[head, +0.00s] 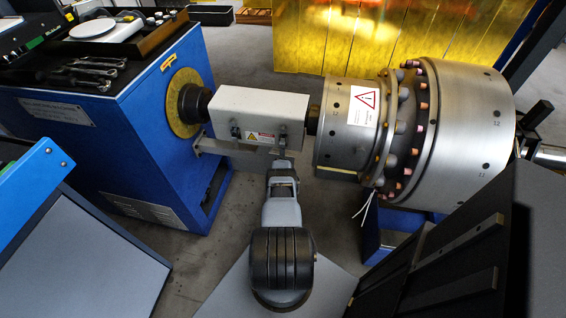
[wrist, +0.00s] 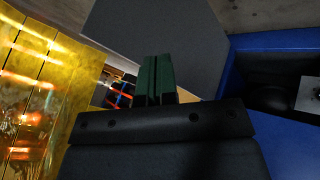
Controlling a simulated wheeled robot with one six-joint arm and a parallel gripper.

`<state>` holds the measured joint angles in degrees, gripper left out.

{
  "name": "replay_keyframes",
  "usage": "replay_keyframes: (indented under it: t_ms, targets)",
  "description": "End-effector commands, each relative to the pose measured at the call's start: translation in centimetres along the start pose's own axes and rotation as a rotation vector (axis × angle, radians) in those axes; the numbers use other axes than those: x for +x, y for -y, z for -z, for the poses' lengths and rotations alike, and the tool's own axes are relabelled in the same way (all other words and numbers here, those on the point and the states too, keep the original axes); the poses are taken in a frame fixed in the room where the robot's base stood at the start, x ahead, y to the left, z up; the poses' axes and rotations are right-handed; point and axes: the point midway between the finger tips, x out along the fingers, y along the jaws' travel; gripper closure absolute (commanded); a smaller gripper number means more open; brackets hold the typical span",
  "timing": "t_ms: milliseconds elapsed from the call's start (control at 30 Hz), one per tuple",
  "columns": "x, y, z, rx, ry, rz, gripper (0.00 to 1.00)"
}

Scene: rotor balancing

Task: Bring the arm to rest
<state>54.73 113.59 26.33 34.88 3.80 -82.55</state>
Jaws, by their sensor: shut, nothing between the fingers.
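My arm shows in the lower middle of the head view, stretching away from me toward the white guard box (head: 262,112) between the blue machine and the rotor. The jaws themselves cannot be made out in the head view. In the wrist view my gripper (wrist: 157,62) shows two dark green fingers side by side, shut and with nothing between them. The large steel rotor (head: 470,135) lies with its axis level to the right of my arm, with a ring of pink and grey pieces around its flange.
A blue machine (head: 150,130) stands at left, with tools and a white round dish (head: 105,28) on top. A grey-topped panel (head: 75,260) is at front left. Dark panels (head: 450,260) stand at front right. Yellow translucent screens (head: 385,35) close the back. Bare floor (head: 240,50) shows between.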

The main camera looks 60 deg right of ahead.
Motion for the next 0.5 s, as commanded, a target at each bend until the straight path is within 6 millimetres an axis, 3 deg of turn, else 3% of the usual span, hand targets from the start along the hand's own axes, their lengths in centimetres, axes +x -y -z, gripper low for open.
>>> replay_keyframes:
  t_ms: [33, 200, 500]
  targets:
    - [-1.0, -0.4, 0.2, 0.0, 0.001, 0.0, 1.0]
    - [-1.9, -0.5, 0.3, 0.001, 0.001, 0.0, 1.0]
    - [-2.5, -0.6, 0.2, 0.003, 0.002, -0.001, 1.0]
